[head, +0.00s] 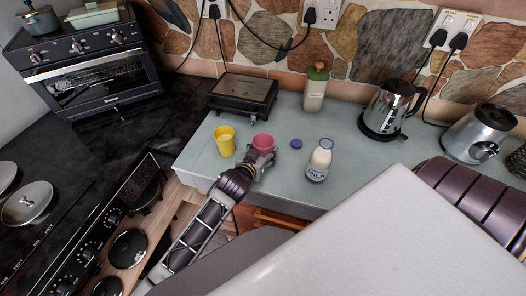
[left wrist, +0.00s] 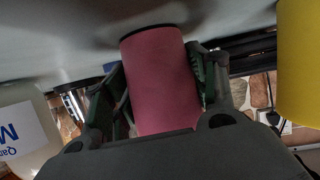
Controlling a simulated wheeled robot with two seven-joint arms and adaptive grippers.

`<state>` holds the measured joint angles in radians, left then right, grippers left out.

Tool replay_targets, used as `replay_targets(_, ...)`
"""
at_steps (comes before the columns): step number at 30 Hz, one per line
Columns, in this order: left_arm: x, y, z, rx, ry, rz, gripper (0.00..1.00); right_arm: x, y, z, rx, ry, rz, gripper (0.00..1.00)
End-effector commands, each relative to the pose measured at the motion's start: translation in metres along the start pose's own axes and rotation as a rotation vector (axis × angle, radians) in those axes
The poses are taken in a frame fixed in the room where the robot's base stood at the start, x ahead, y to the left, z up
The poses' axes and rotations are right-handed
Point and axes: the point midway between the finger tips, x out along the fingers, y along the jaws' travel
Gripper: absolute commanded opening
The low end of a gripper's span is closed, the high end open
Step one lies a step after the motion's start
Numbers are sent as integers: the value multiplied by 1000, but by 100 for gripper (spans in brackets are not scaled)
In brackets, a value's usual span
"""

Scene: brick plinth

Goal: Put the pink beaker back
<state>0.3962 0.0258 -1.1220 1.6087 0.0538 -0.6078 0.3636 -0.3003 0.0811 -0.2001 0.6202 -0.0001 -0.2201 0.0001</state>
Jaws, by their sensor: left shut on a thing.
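The pink beaker (head: 263,144) is upright on or just above the pale counter in the head view. My left gripper (head: 262,158) is shut on it from the front. In the left wrist view the pink beaker (left wrist: 161,80) sits between the two fingers of my left gripper (left wrist: 162,95). That view appears upside down. I cannot tell whether the beaker's base touches the counter. A yellow beaker (head: 225,140) stands just left of it, and it also shows at the right edge of the left wrist view (left wrist: 299,60). My right gripper is not in view.
A milk bottle (head: 319,161) and a blue lid (head: 296,143) are right of the beaker. A black grill (head: 243,95), a green-topped jar (head: 315,87) and a kettle (head: 389,108) stand behind. The counter (head: 345,150) is clear between bottle and kettle. The hob (head: 110,230) lies left.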

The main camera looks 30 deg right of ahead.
Motion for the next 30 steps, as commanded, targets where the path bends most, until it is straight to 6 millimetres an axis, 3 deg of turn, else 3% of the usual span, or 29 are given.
replay_targets(8,1,0,2,0,0,0,31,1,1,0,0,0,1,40)
replay_targets(9,1,0,2,0,0,0,60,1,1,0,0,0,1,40)
replay_targets(14,1,0,2,0,0,0,80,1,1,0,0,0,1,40)
replay_targets(30,-3,0,0,0,0,0,80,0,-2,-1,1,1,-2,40)
